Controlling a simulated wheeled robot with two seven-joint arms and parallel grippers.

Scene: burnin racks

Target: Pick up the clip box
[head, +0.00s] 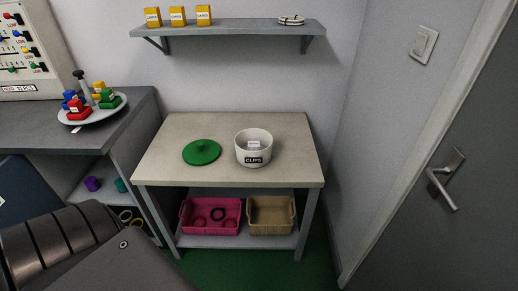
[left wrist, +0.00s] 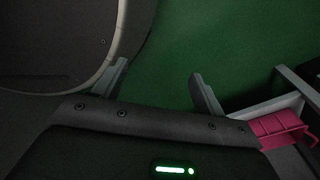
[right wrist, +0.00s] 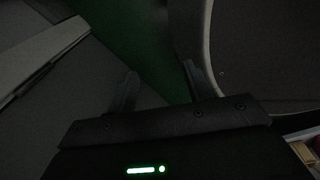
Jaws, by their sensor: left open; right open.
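The clip box is a white round tub (head: 253,148) with a dark "CLIPS" label on its front. It stands upright and open on the beige table (head: 160,165), with small white pieces inside. A green round lid (head: 202,152) with a knob lies on the table to its left, apart from it. My left gripper (left wrist: 158,80) is open and empty above the green floor in the left wrist view. My right gripper (right wrist: 160,80) is open and empty in the right wrist view. Neither gripper shows in the head view, and neither is near the tub.
Under the table, a pink basket (head: 188,228) and a tan basket (head: 271,229) stand on a lower shelf. A wall shelf (head: 235,29) with yellow boxes hangs above. A grey bench (head: 40,135) with a coloured carousel (head: 95,112) is at left, a door (head: 430,200) at right.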

